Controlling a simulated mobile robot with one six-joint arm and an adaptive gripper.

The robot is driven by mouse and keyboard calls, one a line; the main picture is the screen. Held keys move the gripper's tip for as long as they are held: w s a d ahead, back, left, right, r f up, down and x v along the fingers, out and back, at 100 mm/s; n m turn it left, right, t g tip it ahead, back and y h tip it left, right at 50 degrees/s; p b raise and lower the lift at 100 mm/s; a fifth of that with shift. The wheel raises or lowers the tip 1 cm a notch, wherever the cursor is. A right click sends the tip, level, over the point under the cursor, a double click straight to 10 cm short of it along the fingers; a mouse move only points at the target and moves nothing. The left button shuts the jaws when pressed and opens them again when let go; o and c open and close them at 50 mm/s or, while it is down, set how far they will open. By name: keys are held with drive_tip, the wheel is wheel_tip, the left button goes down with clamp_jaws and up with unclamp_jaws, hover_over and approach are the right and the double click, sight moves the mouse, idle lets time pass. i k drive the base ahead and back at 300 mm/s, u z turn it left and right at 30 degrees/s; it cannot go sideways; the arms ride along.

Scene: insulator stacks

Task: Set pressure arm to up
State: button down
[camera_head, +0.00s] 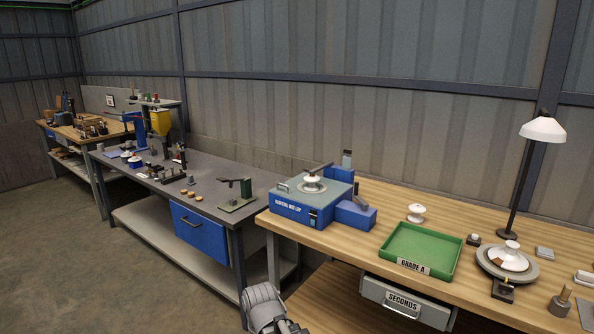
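A blue bench machine with a grey-green top, a wet lap (290,207), stands at the left end of the wooden bench. A white insulator piece (312,183) sits on the round plate on its top. A dark bar, which looks like the pressure arm (321,168), lies low and slightly slanted over this piece; I cannot tell whether they touch. Part of my own grey arm shows at the bottom edge, well below and in front of the machine. My gripper's fingers are not visible.
A "SECONDS" drawer (405,301) hangs below the bench. Floor at left is clear.

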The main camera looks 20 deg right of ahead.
sight(312, 173)
drive_tip(key=u, duration=1.45)
drive_tip(key=k, duration=0.55)
drive_tip(key=z, duration=1.9)
